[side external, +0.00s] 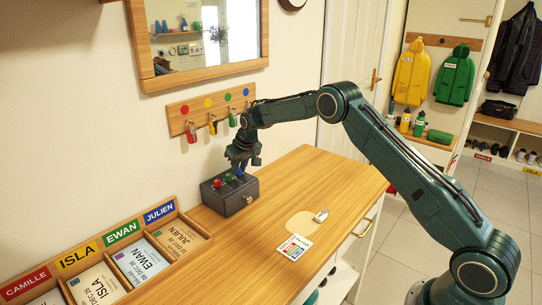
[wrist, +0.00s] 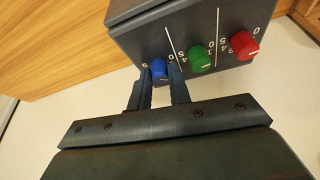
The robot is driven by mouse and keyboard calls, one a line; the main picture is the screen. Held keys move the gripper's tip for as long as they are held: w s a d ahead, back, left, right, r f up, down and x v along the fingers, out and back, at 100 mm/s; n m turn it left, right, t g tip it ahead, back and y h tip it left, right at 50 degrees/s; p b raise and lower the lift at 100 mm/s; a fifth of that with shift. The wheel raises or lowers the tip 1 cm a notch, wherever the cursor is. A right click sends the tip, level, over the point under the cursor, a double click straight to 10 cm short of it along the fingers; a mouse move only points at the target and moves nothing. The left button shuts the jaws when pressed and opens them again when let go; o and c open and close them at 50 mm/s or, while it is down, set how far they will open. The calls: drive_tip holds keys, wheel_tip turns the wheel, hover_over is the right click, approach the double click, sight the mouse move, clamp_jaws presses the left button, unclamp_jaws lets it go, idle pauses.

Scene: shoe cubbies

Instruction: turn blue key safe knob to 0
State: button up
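The key safe (side external: 229,196) is a dark grey box on the wooden counter. Its panel (wrist: 140,37) carries a blue knob (wrist: 159,69), a green knob (wrist: 199,59) and a red knob (wrist: 244,46), with white digits around them. My gripper (wrist: 160,72) has one finger on each side of the blue knob, closed in against it with no clear gap. A 0 shows just beside the right finger; most of the blue dial's digits are hidden. I cannot make out where the blue knob points.
A wooden tray with name labels (side external: 104,253) stands left of the safe. A card (side external: 294,247) and a small silvery item (side external: 321,215) lie on the counter (side external: 300,180) to the right. Key tags hang from a wall rack (side external: 211,108) behind the safe.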

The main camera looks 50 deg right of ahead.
clamp_jaws()
drive_tip(key=shift+n, duration=0.4)
drive_tip(key=n+y, duration=0.1)
drive_tip(key=n, duration=0.2)
drive_tip(key=shift+d+y, duration=0.15)
drive_tip(key=shift+y, duration=0.25)
drive_tip(key=n, duration=0.2)
drive_tip(key=n+g+y, duration=0.1)
drive_tip(key=n, duration=0.2)
drive_tip(key=shift+y, duration=0.3)
drive_tip(key=o, duration=0.6)
unclamp_jaws()
